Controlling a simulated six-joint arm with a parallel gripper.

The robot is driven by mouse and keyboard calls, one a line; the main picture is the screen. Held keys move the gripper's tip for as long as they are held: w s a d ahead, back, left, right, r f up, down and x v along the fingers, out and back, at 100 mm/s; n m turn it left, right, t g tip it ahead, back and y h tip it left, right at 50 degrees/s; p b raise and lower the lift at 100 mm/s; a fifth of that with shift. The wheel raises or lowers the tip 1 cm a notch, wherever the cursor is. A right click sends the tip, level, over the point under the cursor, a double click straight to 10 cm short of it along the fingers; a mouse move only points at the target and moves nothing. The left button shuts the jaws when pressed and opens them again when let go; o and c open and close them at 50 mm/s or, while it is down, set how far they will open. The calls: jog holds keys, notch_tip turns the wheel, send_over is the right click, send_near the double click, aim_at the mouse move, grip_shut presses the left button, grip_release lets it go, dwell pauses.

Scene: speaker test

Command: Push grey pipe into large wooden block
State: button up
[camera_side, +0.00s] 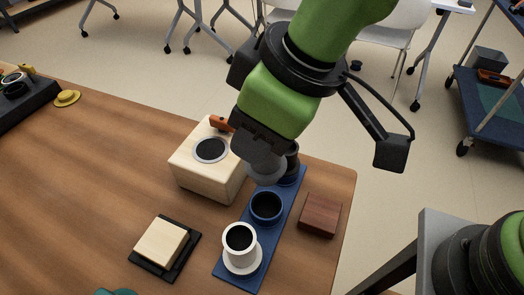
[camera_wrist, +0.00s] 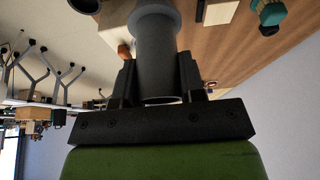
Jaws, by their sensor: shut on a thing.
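The large wooden block (camera_side: 204,177) stands on the table, pale, with a round dark hole ringed in grey in its top. My gripper (camera_side: 258,146) is to the right of the block's hole, above the blue mat. It is shut on the grey pipe (camera_side: 265,166). In the wrist view the grey pipe (camera_wrist: 157,45) sits between the two black fingers of my gripper (camera_wrist: 157,75). In the side view the pipe is partly hidden by the fingers, and it is apart from the hole.
A blue mat (camera_side: 231,274) holds a dark cup (camera_side: 291,165), a blue cup (camera_side: 266,207) and a white cup (camera_side: 240,239). A reddish-brown block (camera_side: 320,215) lies to the right. A pale square block (camera_side: 161,242) lies on a black base.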

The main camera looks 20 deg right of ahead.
jog(key=w+a+r+n+g, duration=0.1)
jog(key=w+a+r+n, duration=0.3)
jog(key=w, duration=0.6)
notch_tip(320, 180, down, 7)
jog(key=a+m, duration=0.1)
jog(key=shift+a+r+y, duration=0.15)
jog(key=shift+r+y, duration=0.05)
jog(key=shift+y, duration=0.2)
jog(key=shift+f, duration=1.45)
dwell(2.1)
jog(key=o, duration=1)
jog(key=shift+c, duration=0.2)
jog(key=shift+r, duration=0.1)
notch_tip(320, 180, up, 7)
jog(key=shift+r, duration=0.2)
